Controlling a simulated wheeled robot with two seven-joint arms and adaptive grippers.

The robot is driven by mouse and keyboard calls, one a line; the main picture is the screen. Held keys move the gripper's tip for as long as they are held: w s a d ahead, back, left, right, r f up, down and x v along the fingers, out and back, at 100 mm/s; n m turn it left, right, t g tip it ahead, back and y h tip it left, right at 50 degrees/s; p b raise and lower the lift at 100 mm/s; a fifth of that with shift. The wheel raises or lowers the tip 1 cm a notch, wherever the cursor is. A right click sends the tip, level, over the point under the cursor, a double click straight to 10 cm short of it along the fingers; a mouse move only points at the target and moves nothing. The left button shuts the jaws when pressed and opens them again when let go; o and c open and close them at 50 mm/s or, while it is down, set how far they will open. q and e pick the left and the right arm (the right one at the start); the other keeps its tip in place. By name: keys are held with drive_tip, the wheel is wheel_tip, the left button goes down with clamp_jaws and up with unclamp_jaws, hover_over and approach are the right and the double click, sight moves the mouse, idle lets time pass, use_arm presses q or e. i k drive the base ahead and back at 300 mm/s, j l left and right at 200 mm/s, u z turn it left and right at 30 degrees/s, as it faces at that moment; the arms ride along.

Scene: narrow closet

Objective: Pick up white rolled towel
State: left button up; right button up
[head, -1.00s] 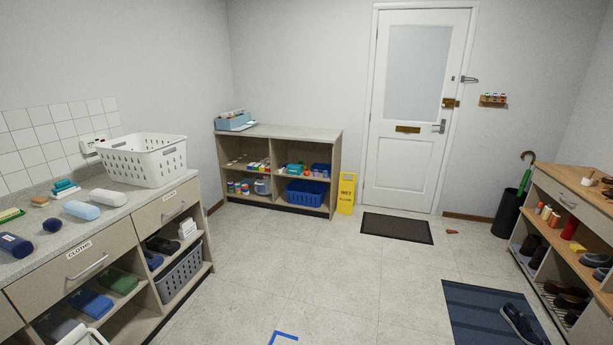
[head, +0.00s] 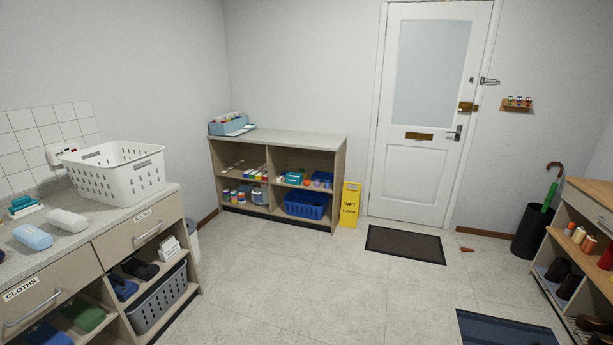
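A white rolled towel (head: 67,221) lies on the left counter (head: 98,222), in front of the white laundry basket and apart from it. A light blue rolled towel (head: 33,237) lies just to its left. Neither of my grippers shows in the head view, so I cannot see whether they are open or shut.
A white laundry basket (head: 122,184) stands on the counter behind the towel. Teal items (head: 24,205) sit near the wall. A low shelf unit (head: 283,142), a yellow wet-floor sign (head: 350,204) and a dark doormat (head: 405,244) are ahead. The middle floor is clear.

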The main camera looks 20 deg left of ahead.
sight(74, 223)
drive_tip(key=i+l+u, duration=0.1)
drive_tip(key=i+u, duration=0.25)
drive_tip(key=i, duration=0.45)
drive_tip(key=i+u, duration=0.7)
drive_tip(key=i, duration=0.2)
drive_tip(key=i+u, duration=0.45)
drive_tip(key=i+l+u, duration=0.2)
drive_tip(key=i+u, duration=0.25)
drive_tip(key=i+l+u, duration=0.75)
drive_tip(key=u, duration=0.15)
drive_tip(key=i+l+u, duration=0.2)
drive_tip(key=l, duration=0.3)
drive_tip(key=i, duration=0.05)
